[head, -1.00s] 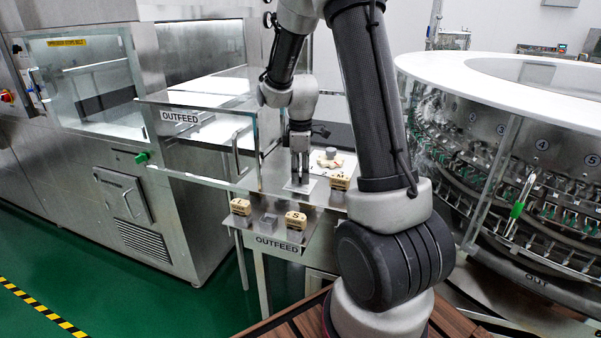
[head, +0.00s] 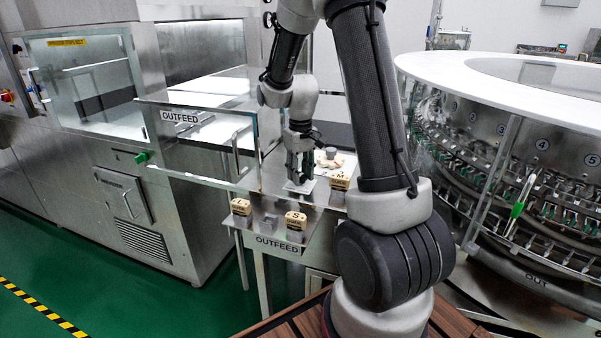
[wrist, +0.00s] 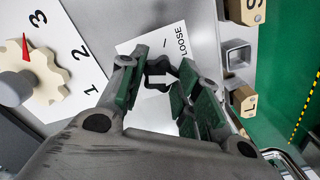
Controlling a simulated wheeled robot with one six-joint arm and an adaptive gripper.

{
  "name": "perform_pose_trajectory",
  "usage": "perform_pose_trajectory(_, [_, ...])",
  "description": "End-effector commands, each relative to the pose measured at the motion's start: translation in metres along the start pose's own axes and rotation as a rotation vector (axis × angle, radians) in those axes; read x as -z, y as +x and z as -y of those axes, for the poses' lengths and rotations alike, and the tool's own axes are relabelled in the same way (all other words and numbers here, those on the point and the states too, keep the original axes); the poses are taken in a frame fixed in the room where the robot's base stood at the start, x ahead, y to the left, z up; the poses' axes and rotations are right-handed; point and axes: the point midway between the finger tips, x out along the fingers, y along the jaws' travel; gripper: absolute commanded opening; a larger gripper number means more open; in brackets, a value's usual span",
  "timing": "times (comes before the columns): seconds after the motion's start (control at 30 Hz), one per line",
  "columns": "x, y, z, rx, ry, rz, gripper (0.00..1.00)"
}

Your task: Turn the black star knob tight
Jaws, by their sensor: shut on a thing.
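The black star knob (wrist: 159,67) stands on a white plate (wrist: 137,46) printed with the word LOOSE, in the wrist view. My gripper (wrist: 161,72) has its two green-padded fingers on either side of the knob and is shut on it. The fingers and palm hide part of the knob and of the plate. In the head view my gripper (head: 299,178) points down at the white plate on the steel table, and the knob cannot be made out between the fingers.
A beige lobed dial (wrist: 40,80) with a red pointer and numbers sits beside the plate. Letter-marked wooden blocks (head: 296,219) and a grey square holder (wrist: 237,57) stand along the outfeed shelf. A clear guard with a handle (head: 236,150) is left of my gripper.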

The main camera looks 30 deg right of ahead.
Motion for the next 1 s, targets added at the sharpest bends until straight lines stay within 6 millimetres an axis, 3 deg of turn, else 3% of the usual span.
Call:
perform_pose_trajectory(0.6, [0.0009, -0.0007, -0.0002, 0.0, 0.544, -0.003, 0.09])
perform_pose_trajectory(1.0, [0.001, -0.0008, -0.0002, 0.0, 0.721, -0.003, 0.09])
